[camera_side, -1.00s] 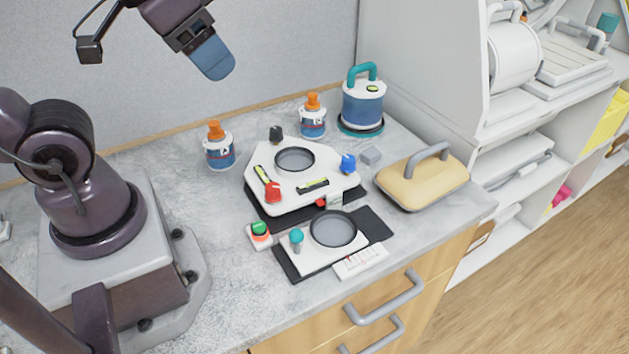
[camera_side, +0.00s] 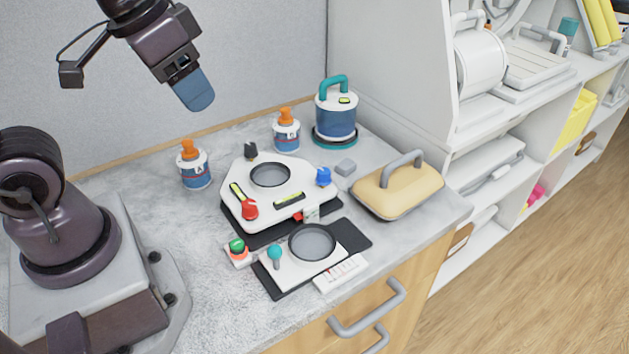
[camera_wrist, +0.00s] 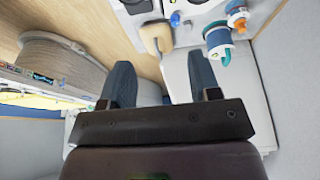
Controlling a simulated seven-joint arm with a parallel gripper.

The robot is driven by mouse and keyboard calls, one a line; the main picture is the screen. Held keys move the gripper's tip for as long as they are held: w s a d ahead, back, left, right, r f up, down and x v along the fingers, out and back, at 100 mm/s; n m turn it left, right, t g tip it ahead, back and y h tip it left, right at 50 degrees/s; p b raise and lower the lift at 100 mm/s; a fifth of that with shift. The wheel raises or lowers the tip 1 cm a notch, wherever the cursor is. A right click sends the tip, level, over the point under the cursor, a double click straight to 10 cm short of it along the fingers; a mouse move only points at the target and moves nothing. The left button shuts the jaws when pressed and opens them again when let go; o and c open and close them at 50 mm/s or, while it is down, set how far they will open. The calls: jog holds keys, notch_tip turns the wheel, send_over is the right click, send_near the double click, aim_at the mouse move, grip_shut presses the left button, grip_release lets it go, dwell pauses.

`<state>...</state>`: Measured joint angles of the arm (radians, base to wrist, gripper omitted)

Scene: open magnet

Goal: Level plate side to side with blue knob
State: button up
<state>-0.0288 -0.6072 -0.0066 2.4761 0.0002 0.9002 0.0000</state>
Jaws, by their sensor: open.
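The white plate (camera_side: 272,212) sits on a dark base on the bench, with a round grey disc (camera_side: 270,175) in it. The blue knob (camera_side: 323,176) is at its right corner, the red knob (camera_side: 250,210) at its front left, the black knob (camera_side: 251,150) at the back. Two yellow-green vials (camera_side: 238,193) (camera_side: 289,200) lie on the plate; their bubbles are too small to read. My gripper (camera_side: 197,98) is high above and behind the plate, apart from everything. In the wrist view its blue fingers (camera_wrist: 160,65) are spread and empty; the blue knob (camera_wrist: 175,19) shows beyond them.
Two orange-capped bottles (camera_side: 195,166) (camera_side: 287,131) and a teal-handled canister (camera_side: 335,112) stand behind. A tan handled case (camera_side: 398,190) and a small grey block (camera_side: 346,167) lie right. A second plate with a teal knob (camera_side: 275,252) and a green button (camera_side: 237,246) are in front.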

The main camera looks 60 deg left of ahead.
jog(key=w+a+f+g, duration=0.25)
jog(key=w+f, duration=0.25)
jog(key=w, duration=0.5)
jog(key=n+g, duration=0.1)
jog(key=g, duration=0.1)
send_near(324, 171)
notch_tip(324, 171, down, 10)
jog(key=shift+s+a+f, duration=0.1)
jog(key=shift+s+a, duration=0.05)
jog(key=c, duration=0.9)
